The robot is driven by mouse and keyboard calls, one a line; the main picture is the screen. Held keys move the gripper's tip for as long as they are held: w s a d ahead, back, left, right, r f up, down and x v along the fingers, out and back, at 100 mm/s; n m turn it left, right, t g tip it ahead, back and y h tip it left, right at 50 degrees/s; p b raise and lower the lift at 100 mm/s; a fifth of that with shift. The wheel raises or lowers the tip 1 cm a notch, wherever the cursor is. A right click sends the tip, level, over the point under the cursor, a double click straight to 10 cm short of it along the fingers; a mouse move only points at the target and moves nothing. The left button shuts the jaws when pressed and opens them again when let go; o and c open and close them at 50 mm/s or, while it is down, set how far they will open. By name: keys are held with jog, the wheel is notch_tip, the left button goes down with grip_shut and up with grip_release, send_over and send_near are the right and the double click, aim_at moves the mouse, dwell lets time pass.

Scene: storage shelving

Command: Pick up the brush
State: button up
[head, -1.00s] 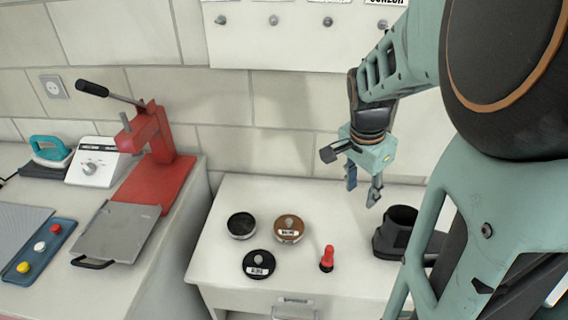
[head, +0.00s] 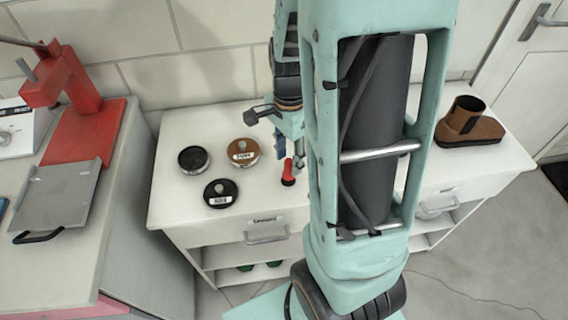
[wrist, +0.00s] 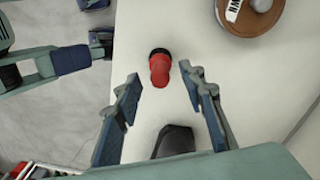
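The small red piece with a dark base, which looks to be the brush (head: 288,172), stands upright on the white cabinet top. It also shows in the wrist view (wrist: 160,67), ahead of and between the lines of my two fingers. My gripper (wrist: 160,74) is open, with nothing held between its fingertips. In the head view, my gripper (head: 281,146) is just above and beside the brush, partly hidden by my arm. I cannot tell the exact height gap.
A brown tin (head: 243,152) and two black tins (head: 193,159) (head: 220,193) stand left of the brush. A brown boot (head: 472,124) stands at the right. A red press (head: 75,105) is on the left bench. A dark shape (wrist: 173,141) lies low in the wrist view.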

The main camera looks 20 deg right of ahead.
aim_at(289, 171)
jog(key=shift+f, duration=1.6)
jog(key=shift+c, duration=0.4)
grip_shut()
jog(key=shift+r, duration=0.1)
